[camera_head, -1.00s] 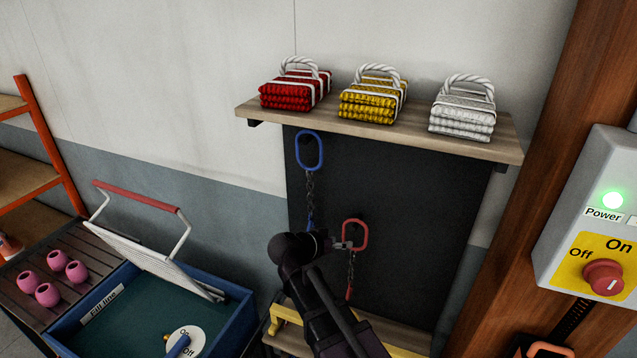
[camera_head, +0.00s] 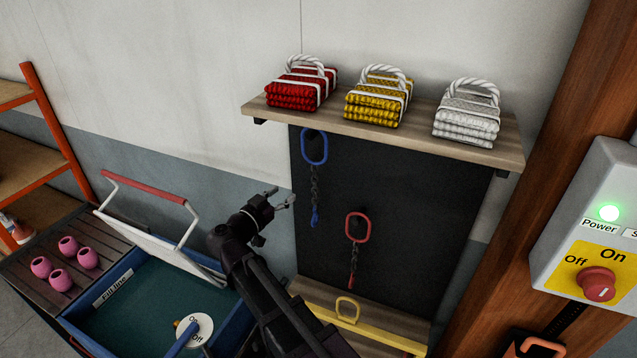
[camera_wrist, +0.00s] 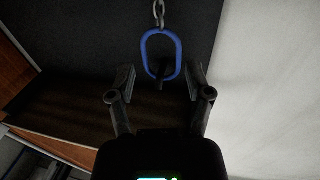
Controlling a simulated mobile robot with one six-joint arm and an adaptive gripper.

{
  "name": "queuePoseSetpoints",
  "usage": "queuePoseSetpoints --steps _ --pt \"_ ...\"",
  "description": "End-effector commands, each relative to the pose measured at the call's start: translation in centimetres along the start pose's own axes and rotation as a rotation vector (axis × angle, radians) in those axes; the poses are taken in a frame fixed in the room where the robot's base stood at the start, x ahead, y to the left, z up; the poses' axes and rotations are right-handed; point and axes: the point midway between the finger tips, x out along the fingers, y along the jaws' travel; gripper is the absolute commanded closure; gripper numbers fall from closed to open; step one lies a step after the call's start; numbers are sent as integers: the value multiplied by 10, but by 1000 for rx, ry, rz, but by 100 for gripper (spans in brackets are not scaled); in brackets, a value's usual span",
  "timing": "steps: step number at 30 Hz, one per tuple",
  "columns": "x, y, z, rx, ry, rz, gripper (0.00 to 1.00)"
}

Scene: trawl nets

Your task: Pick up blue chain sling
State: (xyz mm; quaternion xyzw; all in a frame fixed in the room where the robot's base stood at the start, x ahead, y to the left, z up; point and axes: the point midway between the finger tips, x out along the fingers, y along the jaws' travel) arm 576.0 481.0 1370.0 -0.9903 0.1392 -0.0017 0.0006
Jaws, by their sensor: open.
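The blue chain sling (camera_head: 315,150) hangs on the dark board under the shelf. Its blue oval ring is at the top, a dark chain runs down, and a blue hook is at the bottom. My gripper (camera_head: 283,196) is open and empty, to the left of the sling and apart from it in the head view. In the wrist view, the blue ring (camera_wrist: 147,44) appears between and just beyond the open fingertips of my gripper (camera_wrist: 161,80), with the chain at the picture's top. A red chain sling (camera_head: 357,228) hangs lower to the right.
The wooden shelf (camera_head: 400,135) above holds red, yellow and white net bundles. A blue tub (camera_head: 85,338) with a raised rack (camera_head: 150,235) stands at the lower left. A yellow bar (camera_head: 385,335) runs below the board. A control box (camera_head: 590,240) is at the right.

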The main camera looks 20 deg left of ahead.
Motion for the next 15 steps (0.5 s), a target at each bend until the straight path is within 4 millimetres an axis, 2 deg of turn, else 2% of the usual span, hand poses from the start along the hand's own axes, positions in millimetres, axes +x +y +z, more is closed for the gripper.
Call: queuePoseSetpoints --steps 8,15 --pt "2 -1 0 -1 -1 -1 34" --pt "25 -1 1 -2 -2 1 34"
